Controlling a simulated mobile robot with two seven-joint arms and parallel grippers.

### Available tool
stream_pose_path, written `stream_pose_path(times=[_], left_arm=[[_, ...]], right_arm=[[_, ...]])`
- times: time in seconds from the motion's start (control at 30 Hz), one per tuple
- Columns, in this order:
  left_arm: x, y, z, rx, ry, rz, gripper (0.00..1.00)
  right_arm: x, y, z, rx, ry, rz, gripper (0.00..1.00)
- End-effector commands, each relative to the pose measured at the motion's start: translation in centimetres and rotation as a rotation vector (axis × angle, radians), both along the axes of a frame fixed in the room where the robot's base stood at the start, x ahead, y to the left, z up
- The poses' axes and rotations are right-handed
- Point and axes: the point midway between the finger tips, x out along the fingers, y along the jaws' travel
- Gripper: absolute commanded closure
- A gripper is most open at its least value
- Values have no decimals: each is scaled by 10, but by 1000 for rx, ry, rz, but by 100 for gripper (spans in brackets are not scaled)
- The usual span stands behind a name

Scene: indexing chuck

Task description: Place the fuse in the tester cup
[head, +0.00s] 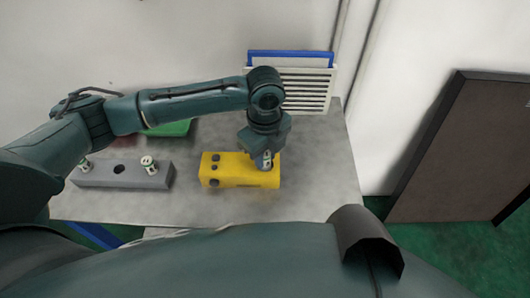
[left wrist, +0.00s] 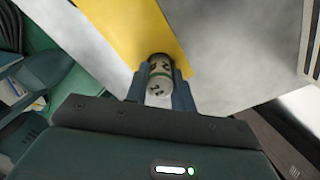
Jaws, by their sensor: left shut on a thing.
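My left gripper (head: 267,162) is shut on a fuse, at the right end of a yellow block (head: 230,170) on the table. The tester cup cannot be made out clearly; the gripper covers the block's right end. I cannot tell whether the fuse touches the block. My right gripper is not in view.
A grey holder (head: 122,175) with an empty hole and two upright fuses (head: 149,163) stands to the left. Behind are a green bin (head: 168,128) and a white slatted rack (head: 305,90) with a blue item (head: 290,57). The table front right (head: 310,195) is clear.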

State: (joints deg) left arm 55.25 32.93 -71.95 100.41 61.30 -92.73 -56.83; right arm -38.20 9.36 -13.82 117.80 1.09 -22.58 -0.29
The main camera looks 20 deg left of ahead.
Motion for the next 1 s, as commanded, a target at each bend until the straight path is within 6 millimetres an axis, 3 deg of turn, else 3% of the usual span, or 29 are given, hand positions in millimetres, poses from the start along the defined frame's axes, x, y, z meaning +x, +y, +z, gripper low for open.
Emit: stream_pose_path(times=[0.27, 0.3, 0.53, 0.83, 1.0], left_arm=[[0, 0, -2, 0, 1, 0, 98], [0, 0, -2, 0, 1, 0, 74], [0, 0, -2, 0, 0, 0, 55], [0, 0, 0, 0, -1, -1, 54], [1, -1, 22, -2, -3, -2, 54]], right_arm=[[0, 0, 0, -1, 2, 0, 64], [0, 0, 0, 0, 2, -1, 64], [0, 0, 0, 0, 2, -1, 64], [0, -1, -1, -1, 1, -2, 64], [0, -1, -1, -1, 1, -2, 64]])
